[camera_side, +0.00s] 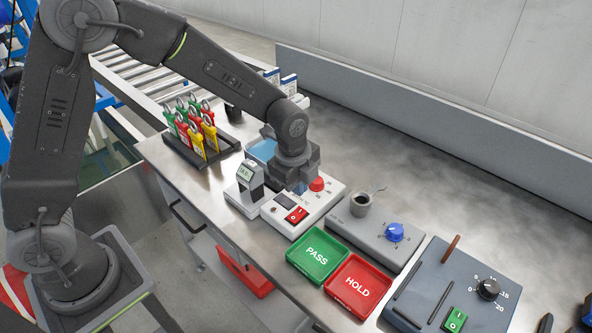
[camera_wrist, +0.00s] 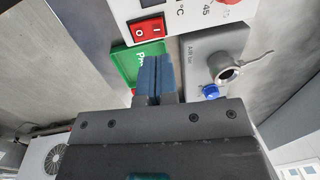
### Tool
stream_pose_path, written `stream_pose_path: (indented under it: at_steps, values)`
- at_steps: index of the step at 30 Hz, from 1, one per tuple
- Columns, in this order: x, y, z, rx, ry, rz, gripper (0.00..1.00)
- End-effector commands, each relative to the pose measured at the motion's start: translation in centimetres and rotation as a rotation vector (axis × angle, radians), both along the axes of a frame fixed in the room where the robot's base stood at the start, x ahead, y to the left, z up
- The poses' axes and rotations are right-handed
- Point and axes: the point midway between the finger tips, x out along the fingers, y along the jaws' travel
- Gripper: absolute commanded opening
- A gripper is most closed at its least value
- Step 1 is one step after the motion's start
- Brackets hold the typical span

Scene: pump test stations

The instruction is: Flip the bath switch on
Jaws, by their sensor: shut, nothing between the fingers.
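The bath is a white unit (camera_side: 328,204) with blue water (camera_side: 262,150) behind my wrist. Its red rocker switch (camera_side: 296,214) is on the front panel beside a small dark display (camera_side: 281,209). In the wrist view the switch (camera_wrist: 147,28) shows at the top, with its marks upside down; I cannot tell which side is pressed. My gripper (camera_side: 300,189) is over the bath unit, behind the switch and left of the red knob (camera_side: 317,184). In the wrist view its blue fingers (camera_wrist: 155,74) are shut together, empty, and appear apart from the switch.
Green PASS (camera_side: 319,252) and red HOLD (camera_side: 357,286) trays lie in front. A grey air unit (camera_side: 375,242) with a blue knob and metal cup, and a dark panel (camera_side: 455,285) with a lever, stand right. A scale (camera_side: 249,186) and a rack of coloured tags (camera_side: 195,130) are left.

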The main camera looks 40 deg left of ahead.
Motion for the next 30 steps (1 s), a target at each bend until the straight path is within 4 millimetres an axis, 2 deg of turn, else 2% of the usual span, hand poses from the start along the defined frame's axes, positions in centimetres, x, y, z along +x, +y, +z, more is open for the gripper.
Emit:
stream_pose_path:
  at_steps: [1,6,12,25,30]
  values:
    - [0.1,0.0,-1.2,0.001,0.006,0.0,0.0]
    - [0.5,0.0,-4.2,0.001,0.004,0.001,0.0]
    - [0.8,0.0,-6.2,0.0,0.002,0.001,0.0]
    - [0.9,0.0,-6.6,-0.001,0.001,0.001,0.0]
    - [1.2,0.0,-7.2,0.001,0.059,0.003,0.0]
